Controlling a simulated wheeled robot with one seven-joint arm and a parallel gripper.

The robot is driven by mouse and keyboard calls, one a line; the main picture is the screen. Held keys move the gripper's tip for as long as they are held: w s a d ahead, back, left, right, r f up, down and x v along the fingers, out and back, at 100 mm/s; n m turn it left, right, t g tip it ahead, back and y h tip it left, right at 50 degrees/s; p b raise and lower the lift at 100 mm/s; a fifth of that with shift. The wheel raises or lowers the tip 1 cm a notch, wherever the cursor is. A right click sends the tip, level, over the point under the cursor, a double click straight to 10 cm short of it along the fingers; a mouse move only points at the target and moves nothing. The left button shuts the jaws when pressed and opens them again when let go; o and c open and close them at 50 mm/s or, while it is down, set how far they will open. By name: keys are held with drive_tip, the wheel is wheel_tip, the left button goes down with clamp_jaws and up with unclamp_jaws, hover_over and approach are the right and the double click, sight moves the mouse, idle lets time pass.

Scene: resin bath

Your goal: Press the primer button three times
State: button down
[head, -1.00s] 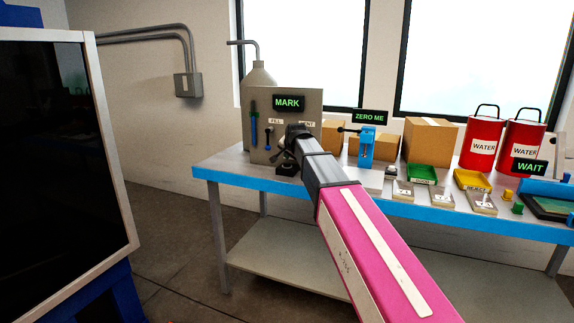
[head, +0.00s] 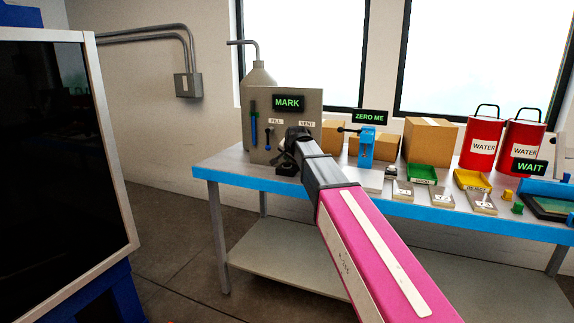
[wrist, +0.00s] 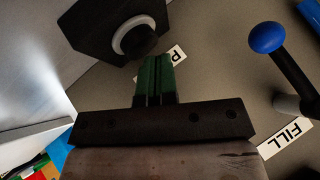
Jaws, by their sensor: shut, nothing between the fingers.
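The primer button (wrist: 138,42) is a round black cap in a white ring on a black housing, at the upper middle of the wrist view. A white label (wrist: 177,54) beside it shows a "P"; the rest is hidden behind my fingers. My gripper (wrist: 155,64) has green fingers, shut together and empty. Its tips are close to the button in the picture, slightly to its lower right; I cannot tell whether they touch. In the head view the black housing (head: 287,169) stands low before the grey panel (head: 312,100), and my wrist hides the button.
The blue-knobbed FILL lever (wrist: 267,38) sticks out at the right of the wrist view. The panel shows a MARK display (head: 288,102). A blue device (head: 366,145) under a ZERO ME sign, a green tray (head: 422,174) and a yellow tray (head: 472,180) stand to the right.

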sight(288, 163)
drive_tip(key=shift+f, duration=0.45)
idle(0.4)
idle(0.3)
drive_tip(key=shift+r, duration=1)
drive_tip(key=shift+r, duration=0.1)
drive_tip(key=shift+r, duration=2.4)
idle(0.5)
wheel_tip(288, 163, up, 4)
drive_tip(key=shift+f, duration=0.15)
idle(0.3)
